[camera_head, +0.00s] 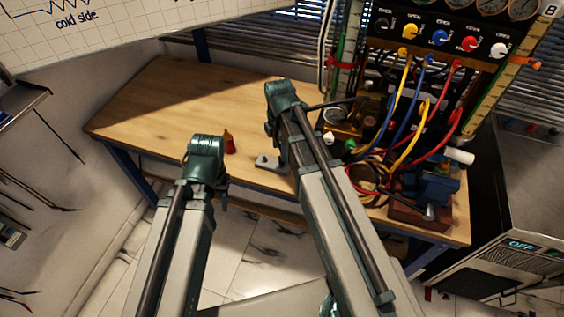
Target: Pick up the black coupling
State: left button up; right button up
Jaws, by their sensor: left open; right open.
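I cannot single out the black coupling with certainty. A dark round fitting (383,24) shows at the left end of the row of coloured fittings on the gauge panel, but I cannot tell if it is the coupling. My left arm comes up from the bottom to a green joint over the table's front edge. My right arm reaches farther, to a green joint over the table, left of the hoses. The fingers of both grippers are hidden behind my arms, and nothing shows in their grasp.
The wooden table (150,105) is bare at left. A red cone-like piece (229,142) and a grey metal piece (268,162) are near my arms. Yellow, blue and red hoses (457,100) hang from the panel into clutter at right. A blue vise-like block (438,187) stands at the right edge.

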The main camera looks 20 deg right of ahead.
jog(key=shift+s+d+f+b, duration=0.1)
jog(key=shift+d+f+b, duration=0.05)
jog(key=shift+f+b, duration=1.2)
jog(key=shift+s+d+f+b, duration=0.1)
jog(key=shift+d+f+b, duration=0.05)
jog(key=shift+f+b, duration=1.2)
jog(key=shift+r, duration=0.1)
grip_shut()
